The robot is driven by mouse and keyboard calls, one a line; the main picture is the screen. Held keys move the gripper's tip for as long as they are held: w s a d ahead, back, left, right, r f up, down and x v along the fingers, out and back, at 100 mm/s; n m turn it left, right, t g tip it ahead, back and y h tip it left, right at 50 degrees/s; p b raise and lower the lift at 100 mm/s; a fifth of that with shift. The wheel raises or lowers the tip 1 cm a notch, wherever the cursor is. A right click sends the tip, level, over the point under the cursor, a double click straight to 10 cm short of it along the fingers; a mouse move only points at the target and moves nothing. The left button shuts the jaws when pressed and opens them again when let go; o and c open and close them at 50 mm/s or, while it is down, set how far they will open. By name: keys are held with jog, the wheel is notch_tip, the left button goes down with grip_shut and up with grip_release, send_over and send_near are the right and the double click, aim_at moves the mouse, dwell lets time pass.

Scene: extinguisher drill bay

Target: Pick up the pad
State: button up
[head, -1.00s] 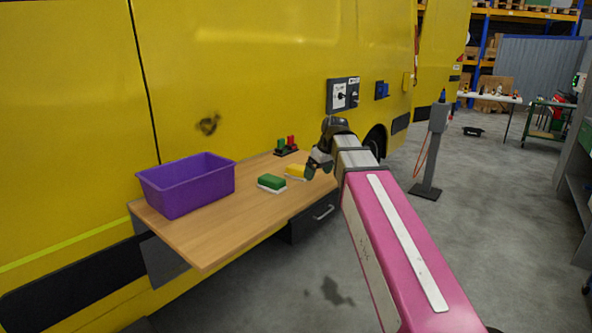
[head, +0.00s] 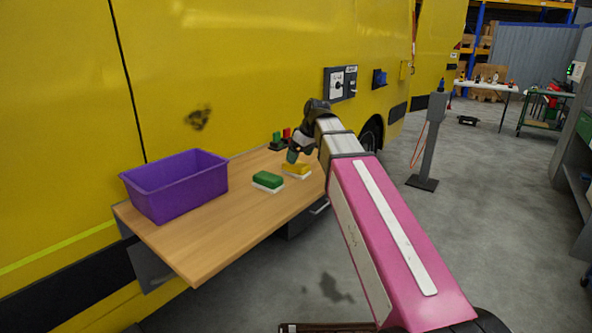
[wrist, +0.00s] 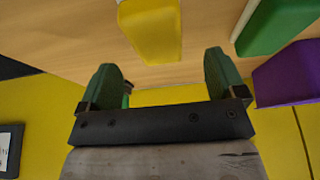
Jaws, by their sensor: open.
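Two pads with pale undersides lie on the wooden shelf: a yellow pad (head: 297,169) and, just left of it, a green pad (head: 267,180). In the wrist view the yellow pad (wrist: 152,30) is at top centre, ahead of the fingers, and the green pad (wrist: 278,22) is at upper right. My gripper (wrist: 159,60) is open, with nothing held between its two green fingers. In the head view my gripper (head: 297,152) shows just behind the yellow pad, partly hidden by the wrist.
A purple bin (head: 176,183) stands on the left of the wooden shelf (head: 205,240), which juts from the yellow vehicle (head: 230,60). Small red and green items (head: 280,138) stand at the shelf's back. A grey post (head: 430,145) stands on the floor to the right.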

aim_at(297, 163)
jog(key=x, duration=0.4)
jog(key=shift+w+f, duration=0.1)
jog(key=shift+w+a+f, duration=0.1)
jog(key=shift+f, duration=0.35)
jog(key=shift+f, duration=0.25)
dwell(0.4)
jog(key=c, duration=0.9)
